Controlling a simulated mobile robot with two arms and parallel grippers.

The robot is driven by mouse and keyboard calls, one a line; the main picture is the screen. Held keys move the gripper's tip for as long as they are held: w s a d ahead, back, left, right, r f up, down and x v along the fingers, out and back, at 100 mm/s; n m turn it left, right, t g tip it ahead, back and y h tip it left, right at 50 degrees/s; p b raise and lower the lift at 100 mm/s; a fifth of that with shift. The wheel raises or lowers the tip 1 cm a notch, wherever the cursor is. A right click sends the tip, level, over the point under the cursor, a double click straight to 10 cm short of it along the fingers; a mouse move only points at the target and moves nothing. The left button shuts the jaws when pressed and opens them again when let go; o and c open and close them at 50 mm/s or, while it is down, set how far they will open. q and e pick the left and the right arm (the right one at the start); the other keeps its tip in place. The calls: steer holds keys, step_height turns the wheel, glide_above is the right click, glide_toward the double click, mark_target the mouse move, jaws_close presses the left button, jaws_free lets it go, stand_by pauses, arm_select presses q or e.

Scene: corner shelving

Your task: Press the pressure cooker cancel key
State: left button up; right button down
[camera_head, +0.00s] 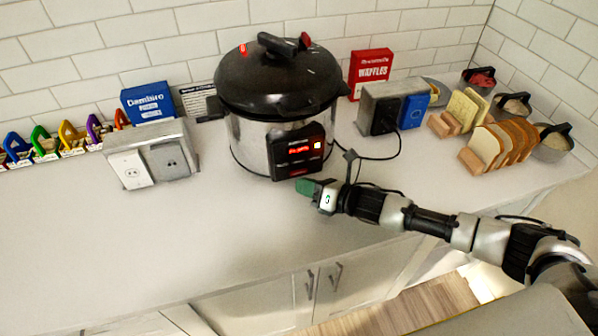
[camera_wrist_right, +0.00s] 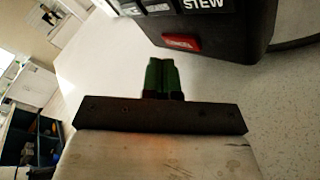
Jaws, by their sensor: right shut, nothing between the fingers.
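The pressure cooker (camera_head: 248,140) stands on the counter against the tiled wall, with a black lid and a dark control panel (camera_head: 296,150) with a lit display. In the right wrist view a red key (camera_wrist_right: 181,43), likely the cancel key, is at the panel's lower edge, with a STEW key (camera_wrist_right: 205,4) above it. My right gripper (camera_head: 308,187) is just in front of and below the panel. Its green fingertips (camera_wrist_right: 162,74) are together and empty, just below the red key in the wrist picture, apparently apart from it. My left gripper is not in view.
An outlet box (camera_head: 150,157) stands left of the cooker and another outlet box (camera_head: 388,108) right of it. A black cord (camera_head: 375,156) runs near my right gripper. Bread in wooden racks (camera_head: 478,163) stands at right. The counter front-left (camera_head: 130,235) is clear.

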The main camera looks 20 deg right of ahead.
steer(key=shift+w, duration=0.15)
stand_by(0.4)
steer(key=shift+w, duration=0.3)
steer(key=shift+w+b, duration=0.3)
steer(key=shift+b, duration=0.1)
stand_by(0.7)
steer(key=shift+s, duration=0.75)
steer(key=shift+s+p, duration=0.45)
steer(key=shift+s, duration=0.1)
steer(key=shift+s+p, duration=0.45)
steer(key=shift+s, duration=1.5)
steer(key=shift+d, duration=0.1)
